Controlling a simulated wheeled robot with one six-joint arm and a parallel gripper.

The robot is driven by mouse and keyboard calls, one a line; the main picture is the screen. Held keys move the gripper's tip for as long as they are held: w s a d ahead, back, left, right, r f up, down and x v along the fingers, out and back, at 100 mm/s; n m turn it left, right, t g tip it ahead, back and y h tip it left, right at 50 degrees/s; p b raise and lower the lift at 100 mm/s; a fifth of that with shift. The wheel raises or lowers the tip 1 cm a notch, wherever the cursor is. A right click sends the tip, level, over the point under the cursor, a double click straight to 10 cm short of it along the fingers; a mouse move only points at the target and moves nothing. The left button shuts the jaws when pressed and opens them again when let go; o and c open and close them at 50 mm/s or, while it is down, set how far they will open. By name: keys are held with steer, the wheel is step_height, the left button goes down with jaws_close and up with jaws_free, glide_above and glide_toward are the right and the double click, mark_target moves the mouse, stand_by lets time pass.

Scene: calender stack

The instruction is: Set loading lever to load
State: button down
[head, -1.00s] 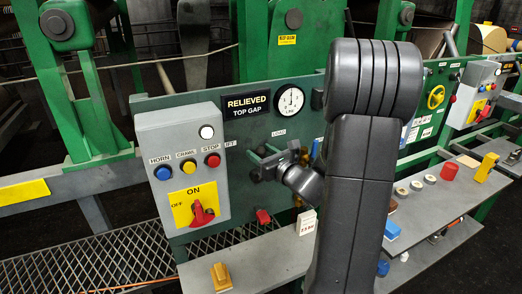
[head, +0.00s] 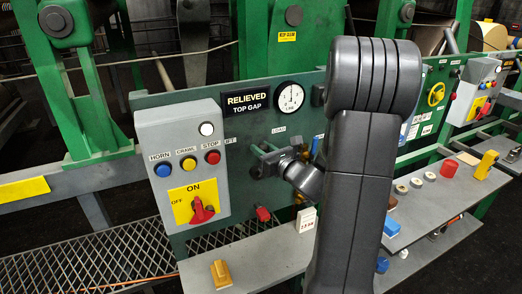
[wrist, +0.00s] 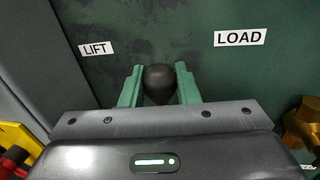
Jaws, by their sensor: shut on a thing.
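The loading lever shows as a dark round knob (wrist: 160,84) in the wrist view, between the two green fingers of my gripper (wrist: 159,88). My gripper is shut on the knob. The knob appears about midway between the LIFT label (wrist: 98,48) on the left and the LOAD label (wrist: 240,37) on the right. Its shaft is hidden behind the knob and gripper. In the head view my gripper (head: 262,160) is at the green panel, just below the LOAD label (head: 278,130); the lever itself is hard to make out there.
A grey control box (head: 182,165) with buttons and a red rotary switch (head: 202,211) stands close to the left of my gripper. A red knob (head: 263,214) sits below it. A grey shelf (head: 262,262) juts out underneath, with a yellow block (head: 221,275) on it.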

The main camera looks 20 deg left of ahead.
steer(key=w+d+f+m+t+b, duration=0.1)
steer(key=w+d+f+m, duration=0.1)
steer(key=m, duration=0.4)
steer(key=shift+w+d+m, duration=0.3)
steer(key=shift+w+d, duration=0.6)
steer(key=shift+w, duration=0.25)
steer(key=shift+f, duration=0.1)
steer(key=c, duration=1.1)
jaws_free()
steer(key=shift+y, duration=0.3)
steer(key=b+v, duration=0.3)
steer(key=v, duration=1.1)
steer(key=shift+a, duration=0.1)
steer(key=shift+a, duration=0.1)
